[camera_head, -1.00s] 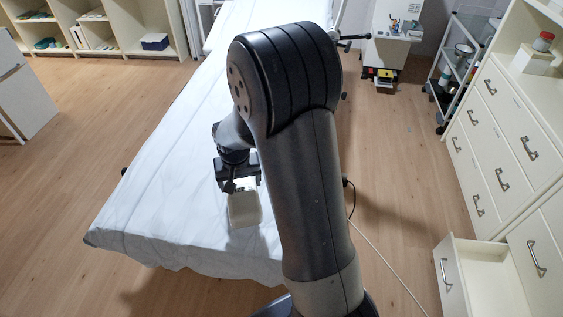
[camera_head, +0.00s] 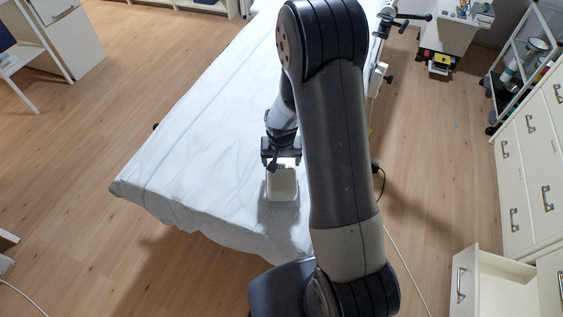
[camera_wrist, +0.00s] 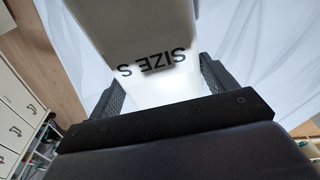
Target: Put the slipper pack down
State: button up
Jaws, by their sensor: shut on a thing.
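The slipper pack (camera_head: 283,184) is a small whitish box held in my gripper (camera_head: 281,164). It is over the near part of the white-sheeted couch (camera_head: 190,165). In the wrist view the pack (camera_wrist: 150,35) fills the space between the two dark fingers of my gripper (camera_wrist: 162,90), and "SIZE S" reads upside down on it. The fingers lie against its sides. A shadow lies on the sheet beside and below the pack; I cannot tell whether the pack touches the sheet. Its underside is hidden.
The sheet around the pack is bare. An open drawer (camera_head: 490,285) juts out from the cabinet (camera_head: 530,170) at the right. A wire trolley (camera_head: 515,75) stands behind it. A cable (camera_head: 405,265) lies on the wooden floor right of the couch.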

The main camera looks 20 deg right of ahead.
aim_at(281, 164)
jog(key=shift+f, duration=1.05)
jog(key=shift+f, duration=0.15)
jog(key=o, duration=1)
jog(key=r, duration=0.4)
jog(key=s+r, duration=0.1)
jog(key=r, duration=0.3)
jog(key=r+b, duration=0.1)
jog(key=r, duration=0.3)
jog(key=shift+s+a+r, duration=0.1)
jog(key=shift+s+a, duration=0.1)
jog(key=shift+s, duration=0.15)
